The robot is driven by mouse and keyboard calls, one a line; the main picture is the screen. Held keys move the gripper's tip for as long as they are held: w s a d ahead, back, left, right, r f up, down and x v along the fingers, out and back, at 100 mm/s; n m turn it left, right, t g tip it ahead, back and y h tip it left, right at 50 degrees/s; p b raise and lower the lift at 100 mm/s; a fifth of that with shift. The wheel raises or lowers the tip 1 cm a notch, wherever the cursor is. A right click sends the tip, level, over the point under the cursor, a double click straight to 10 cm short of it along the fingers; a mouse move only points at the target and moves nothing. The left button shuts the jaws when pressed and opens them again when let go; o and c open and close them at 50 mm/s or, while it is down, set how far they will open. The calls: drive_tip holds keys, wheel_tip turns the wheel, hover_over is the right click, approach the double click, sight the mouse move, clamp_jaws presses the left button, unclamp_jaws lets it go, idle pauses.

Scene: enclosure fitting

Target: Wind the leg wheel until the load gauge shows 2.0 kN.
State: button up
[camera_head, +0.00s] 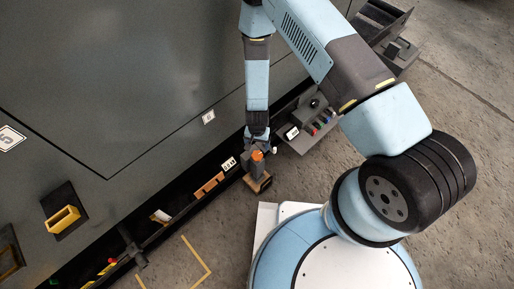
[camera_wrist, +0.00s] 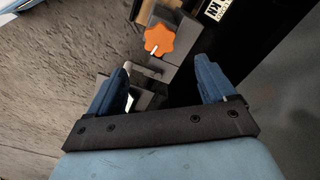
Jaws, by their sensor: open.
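The leg wheel is a small orange lobed knob (camera_wrist: 160,38) on a grey block, with a pale mark at its lower edge. In the head view the orange wheel (camera_head: 257,155) sits on a leg at the enclosure's foot. My gripper (camera_wrist: 163,65) is open, its two blue fingers apart and the wheel just beyond their tips, between them in the picture. I see no contact. A white plate with dark characters, apparently "kN" (camera_wrist: 217,10), is cut off at the top of the wrist view. It is probably the load gauge; I cannot read a value.
The large grey enclosure (camera_head: 120,80) fills the left. A grey panel with coloured controls (camera_head: 315,128) stands right of the wheel. A yellow bracket (camera_head: 63,219) is on the enclosure's lower left. Yellow floor marking (camera_head: 203,260) lies in front. Bare concrete is at right.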

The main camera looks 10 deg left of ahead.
drive_tip(key=shift+r, duration=1.65)
drive_tip(key=shift+r, duration=0.1)
drive_tip(key=w+d+r+y, duration=0.1)
drive_tip(key=w+r, duration=0.3)
drive_tip(key=r, duration=0.6)
drive_tip(key=w+d+r+t, duration=0.15)
drive_tip(key=w+r, duration=0.35)
drive_tip(key=r, duration=0.5)
drive_tip(key=w+d+r+y, duration=0.15)
drive_tip(key=w+r, duration=0.25)
drive_tip(key=r, duration=0.7)
drive_tip(key=s+d+r+t, duration=0.1)
drive_tip(key=d+r, duration=0.2)
drive_tip(key=r, duration=0.3)
drive_tip(key=s+d+r+n, duration=0.1)
drive_tip(key=d+r, duration=0.3)
drive_tip(key=r, duration=0.3)
drive_tip(key=d+r+t, duration=0.1)
drive_tip(key=d+r, duration=0.2)
drive_tip(key=r, duration=0.3)
drive_tip(key=s+d+r+t+h, duration=0.1)
drive_tip(key=s+d+r, duration=0.7)
drive_tip(key=s+r, duration=0.1)
drive_tip(key=s+d+r+t+h, duration=0.1)
drive_tip(key=s+d+r, duration=0.7)
drive_tip(key=s, duration=0.4)
drive_tip(key=shift+r, duration=0.45)
